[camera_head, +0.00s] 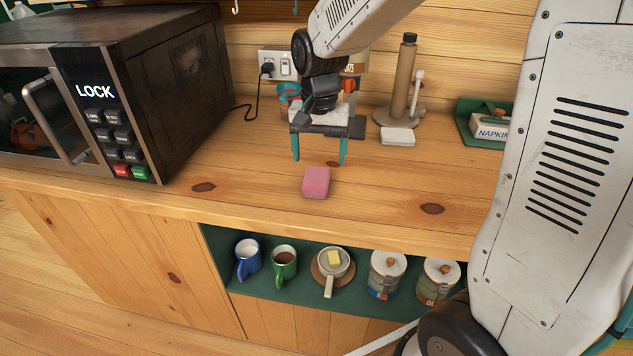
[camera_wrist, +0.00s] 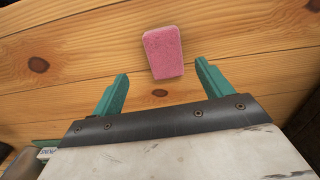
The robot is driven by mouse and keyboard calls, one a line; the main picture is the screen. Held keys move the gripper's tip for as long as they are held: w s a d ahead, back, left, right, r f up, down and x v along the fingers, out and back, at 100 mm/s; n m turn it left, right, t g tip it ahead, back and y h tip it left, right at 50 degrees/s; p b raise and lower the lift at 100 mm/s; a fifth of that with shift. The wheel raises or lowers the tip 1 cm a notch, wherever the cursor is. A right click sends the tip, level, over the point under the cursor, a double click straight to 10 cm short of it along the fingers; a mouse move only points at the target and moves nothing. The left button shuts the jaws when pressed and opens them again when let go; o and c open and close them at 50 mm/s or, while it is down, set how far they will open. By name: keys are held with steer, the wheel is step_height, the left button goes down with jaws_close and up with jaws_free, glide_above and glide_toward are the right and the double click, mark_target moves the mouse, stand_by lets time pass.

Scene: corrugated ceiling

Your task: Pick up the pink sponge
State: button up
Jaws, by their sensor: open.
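The pink sponge (camera_head: 316,182) lies flat on the wooden counter, near its front edge, in the head view. In the wrist view the sponge (camera_wrist: 163,52) is beyond the fingertips, roughly centred between them and a little toward the right one. My gripper (camera_head: 319,160) is above the counter, behind the sponge in the head view, with its two green fingers pointing down. The wrist view also shows my gripper (camera_wrist: 160,72) with both fingers spread apart and nothing between them. The sponge is fully visible and apart from the fingers.
A microwave (camera_head: 150,90) stands at the left. A paper towel holder (camera_head: 404,80), a white block (camera_head: 398,137) and a napkin box (camera_head: 489,130) are at the back right. A green shelf (camera_head: 312,303) below the counter holds mugs and canisters. The counter around the sponge is clear.

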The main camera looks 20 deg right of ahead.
mark_target(316, 177)
steer(key=f, duration=0.5)
steer(key=w+f, duration=0.1)
steer(key=f, duration=0.2)
steer(key=shift+a, duration=0.1)
steer(key=c, duration=1)
